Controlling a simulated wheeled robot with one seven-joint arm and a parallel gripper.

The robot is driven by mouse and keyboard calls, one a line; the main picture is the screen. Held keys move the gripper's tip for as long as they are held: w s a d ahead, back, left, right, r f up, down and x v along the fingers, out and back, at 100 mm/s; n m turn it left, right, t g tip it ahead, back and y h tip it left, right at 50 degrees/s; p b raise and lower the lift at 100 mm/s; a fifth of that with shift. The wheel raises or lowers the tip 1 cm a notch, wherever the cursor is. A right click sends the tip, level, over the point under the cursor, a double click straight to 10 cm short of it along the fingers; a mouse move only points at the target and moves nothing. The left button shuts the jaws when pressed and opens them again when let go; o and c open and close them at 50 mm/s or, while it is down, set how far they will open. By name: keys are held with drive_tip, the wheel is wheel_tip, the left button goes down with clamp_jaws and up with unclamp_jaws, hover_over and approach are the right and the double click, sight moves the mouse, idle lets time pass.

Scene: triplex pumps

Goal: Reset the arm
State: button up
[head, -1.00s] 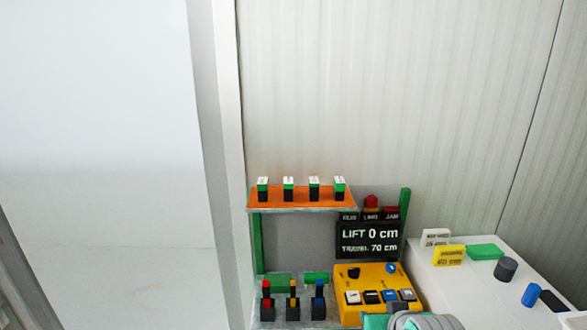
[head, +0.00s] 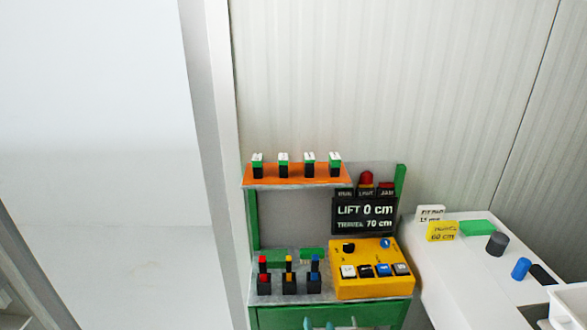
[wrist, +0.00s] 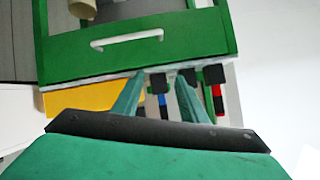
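My gripper (wrist: 160,78) shows in the wrist view with two teal fingers spread apart. It is open, and I see nothing held between the fingers. Behind the fingers is the green console, seen turned over, with its white handle (wrist: 127,40) and its levers. In the head view the console (head: 330,316) stands at the bottom centre. Small pale teal tips show at its bottom edge; I cannot tell whether they are my fingers.
The console carries levers (head: 289,282), a yellow button box (head: 372,270), a display (head: 364,215) reading LIFT 0 cm and TRAVEL 70 cm, and an orange shelf (head: 297,175) of switches. A white table (head: 455,265) with small blocks stands right. A pale wall is behind.

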drive_tip(key=s+a+f+m+t+h, duration=0.1)
drive_tip(key=s+a+f, duration=0.2)
drive_tip(key=s+f, duration=0.35)
drive_tip(key=s+a+f+h, duration=0.1)
drive_tip(key=s+a+f, duration=0.2)
drive_tip(key=s, duration=0.6)
drive_tip(key=s+r+n+t, duration=0.1)
drive_tip(key=s+r, duration=0.1)
drive_tip(key=s, duration=0.8)
drive_tip(key=s+r+n+t, duration=0.1)
drive_tip(key=s+r+n, duration=0.1)
drive_tip(key=s, duration=0.8)
drive_tip(key=shift+s+a+n, duration=0.2)
drive_tip(key=shift+a+n, duration=0.1)
drive_tip(key=shift+a, duration=0.05)
drive_tip(key=shift+r, duration=0.1)
